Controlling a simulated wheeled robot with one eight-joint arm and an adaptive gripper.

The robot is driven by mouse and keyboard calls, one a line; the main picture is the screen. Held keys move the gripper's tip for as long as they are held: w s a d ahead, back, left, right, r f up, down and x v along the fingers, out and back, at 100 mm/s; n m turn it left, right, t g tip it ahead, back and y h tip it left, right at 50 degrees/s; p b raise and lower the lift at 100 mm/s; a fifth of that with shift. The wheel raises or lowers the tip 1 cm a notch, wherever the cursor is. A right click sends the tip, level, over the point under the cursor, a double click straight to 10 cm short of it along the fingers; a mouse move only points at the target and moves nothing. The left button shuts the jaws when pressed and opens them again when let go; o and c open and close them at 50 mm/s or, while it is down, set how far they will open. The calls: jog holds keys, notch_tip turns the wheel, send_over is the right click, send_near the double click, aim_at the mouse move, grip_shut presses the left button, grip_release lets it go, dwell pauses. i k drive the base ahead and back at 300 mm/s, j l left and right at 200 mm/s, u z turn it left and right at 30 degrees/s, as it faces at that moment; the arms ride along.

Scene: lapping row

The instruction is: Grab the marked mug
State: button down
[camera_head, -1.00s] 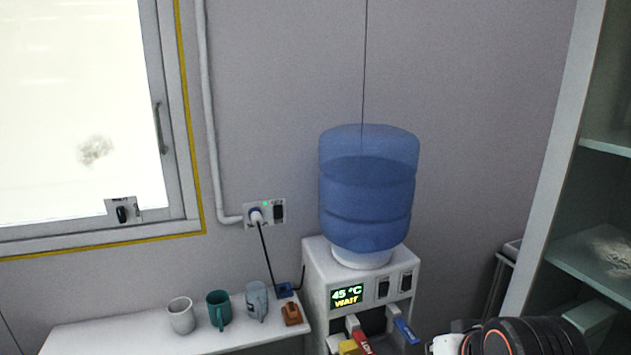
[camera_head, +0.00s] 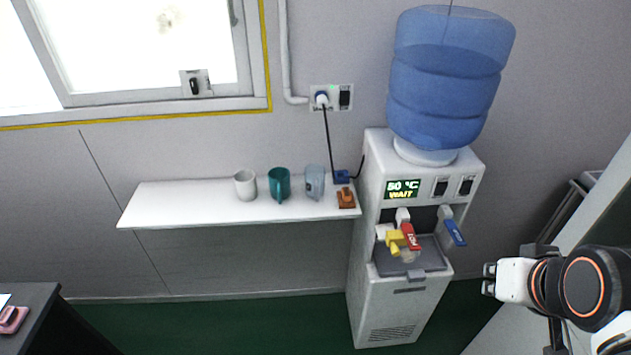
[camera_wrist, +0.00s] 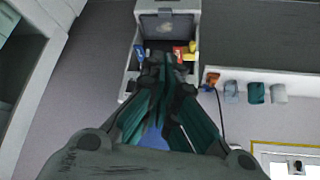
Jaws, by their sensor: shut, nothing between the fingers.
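Three mugs stand in a row on a white shelf (camera_head: 185,205) in the head view: a pale grey one (camera_head: 245,185), a teal one (camera_head: 279,184) and a light blue one (camera_head: 315,183). The light blue mug seems to bear a dark mark, too small to read. In the wrist view the light blue mug (camera_wrist: 231,93) is nearest my gripper (camera_wrist: 167,62), with the teal (camera_wrist: 256,93) and grey (camera_wrist: 278,94) beyond. My gripper (camera_head: 489,280) is shut and empty, right of the water dispenser, well away from the mugs.
The water dispenser (camera_head: 376,290) with a blue bottle (camera_head: 447,85) stands between the shelf and my gripper; its display reads 50 °C WAIT. An orange-brown object (camera_head: 346,198) sits at the shelf's right end. A dark table (camera_head: 45,310) is at lower left.

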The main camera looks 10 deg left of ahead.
aim_at(316, 185)
jog(key=i+j, duration=0.1)
jog(key=j, duration=0.55)
jog(key=i+j, duration=0.1)
jog(key=j, duration=0.55)
jog(key=i+j, duration=0.1)
jog(key=j, duration=0.55)
